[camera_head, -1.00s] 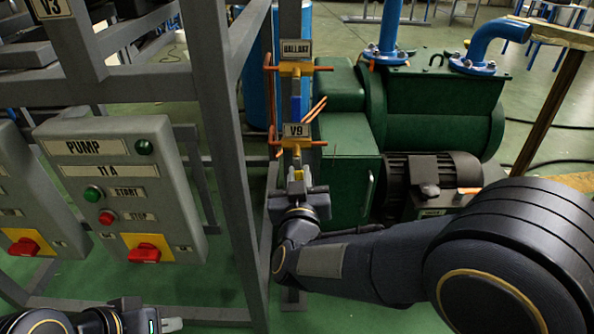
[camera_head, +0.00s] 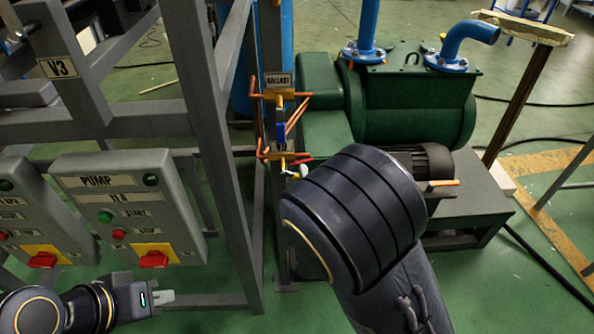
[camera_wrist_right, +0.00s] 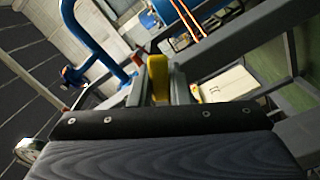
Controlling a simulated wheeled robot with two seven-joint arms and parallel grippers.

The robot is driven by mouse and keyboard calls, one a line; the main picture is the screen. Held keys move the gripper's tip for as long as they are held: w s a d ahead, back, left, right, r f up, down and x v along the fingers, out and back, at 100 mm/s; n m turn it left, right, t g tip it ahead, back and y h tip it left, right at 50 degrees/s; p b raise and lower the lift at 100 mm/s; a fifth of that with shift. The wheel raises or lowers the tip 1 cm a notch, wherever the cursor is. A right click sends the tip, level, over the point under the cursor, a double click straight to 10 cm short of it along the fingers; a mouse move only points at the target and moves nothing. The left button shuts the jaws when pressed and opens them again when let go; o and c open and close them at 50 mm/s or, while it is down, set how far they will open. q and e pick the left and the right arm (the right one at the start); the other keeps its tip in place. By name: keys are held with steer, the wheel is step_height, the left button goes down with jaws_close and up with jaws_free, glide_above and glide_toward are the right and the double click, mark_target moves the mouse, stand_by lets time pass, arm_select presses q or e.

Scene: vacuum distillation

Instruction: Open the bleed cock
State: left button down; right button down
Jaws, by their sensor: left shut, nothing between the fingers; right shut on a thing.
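In the right wrist view a yellow cock handle (camera_wrist_right: 157,76) stands between the fingers of my right gripper (camera_wrist_right: 160,92), which is shut on it. In the head view the lower brass cock (camera_head: 280,156) sits on the grey post, below the upper cock with the blue handle (camera_head: 281,130) and the BALLAST label (camera_head: 279,80). My right arm's large dark link hides most of the right gripper in the head view, so the handle's exact angle cannot be told there. My left gripper (camera_head: 163,297) is shut and empty at the lower left, below the pump panel.
The PUMP panel (camera_head: 130,205) with its red switch is at the left, beside the grey frame (camera_head: 215,130). The green pump (camera_head: 415,105) with blue pipes stands behind my right arm.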

steer(key=shift+d+r+n+p, duration=0.1)
steer(key=shift+r+n+p, duration=0.25)
steer(key=shift+n+p, duration=0.45)
steer(key=shift+d+r+n+p, duration=0.1)
steer(key=shift+r+n+p, duration=0.2)
steer(key=shift+n+p, duration=0.5)
steer(key=shift+n, duration=0.3)
steer(key=c, duration=1.4)
jaws_free()
steer(key=shift+o, duration=0.2)
steer(key=shift+s, duration=0.1)
steer(key=s, duration=0.7)
steer(key=shift+s, duration=0.3)
